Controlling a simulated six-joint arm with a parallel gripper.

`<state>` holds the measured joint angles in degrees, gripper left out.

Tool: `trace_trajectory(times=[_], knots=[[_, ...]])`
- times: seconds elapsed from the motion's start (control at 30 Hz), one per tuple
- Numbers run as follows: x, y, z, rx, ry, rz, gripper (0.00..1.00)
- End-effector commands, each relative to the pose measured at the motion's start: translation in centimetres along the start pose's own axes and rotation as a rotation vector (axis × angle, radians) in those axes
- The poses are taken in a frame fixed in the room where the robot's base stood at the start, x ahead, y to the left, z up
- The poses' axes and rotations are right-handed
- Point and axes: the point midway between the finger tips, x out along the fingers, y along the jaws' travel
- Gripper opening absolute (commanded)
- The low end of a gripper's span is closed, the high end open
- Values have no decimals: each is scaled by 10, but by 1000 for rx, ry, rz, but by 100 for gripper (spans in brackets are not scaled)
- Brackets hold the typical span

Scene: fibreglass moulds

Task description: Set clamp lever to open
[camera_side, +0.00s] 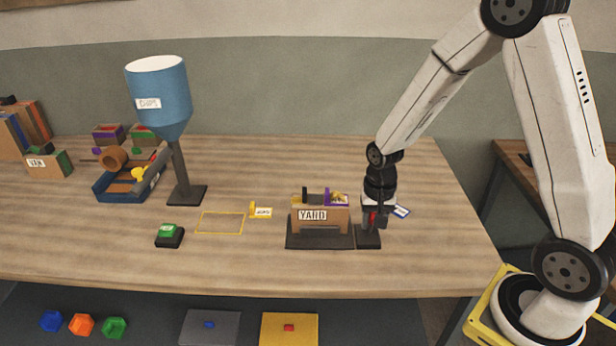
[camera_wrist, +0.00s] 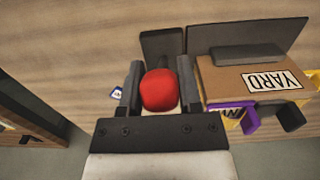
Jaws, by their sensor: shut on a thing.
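The clamp lever shows as a rounded red knob (camera_wrist: 159,90) between my fingers in the wrist view. In the side view only a bit of the red (camera_side: 373,219) shows, above a small dark base (camera_side: 368,240). My gripper (camera_side: 377,218) points down at it and is shut on the red knob, with one finger on each side in the wrist view (camera_wrist: 158,88). The lever's shaft is hidden, and I cannot tell which setting it is at. A cardboard-brown box marked YARD (camera_side: 335,221) stands directly left of the base, on a dark plate (camera_side: 318,243).
A small blue-and-white tag (camera_side: 401,212) lies right of my gripper. Left of the YARD box are a yellow tag (camera_side: 261,212), a yellow outline, a green button block (camera_side: 168,235) and a blue hopper (camera_side: 160,97). The table's front right is clear.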

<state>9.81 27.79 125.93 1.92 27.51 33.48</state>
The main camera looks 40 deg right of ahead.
Motion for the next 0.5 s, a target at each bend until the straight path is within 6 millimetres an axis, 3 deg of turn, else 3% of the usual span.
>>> trace_trajectory(times=[0.5], knots=[[-9,0,-22,4,-237,-2,0]])
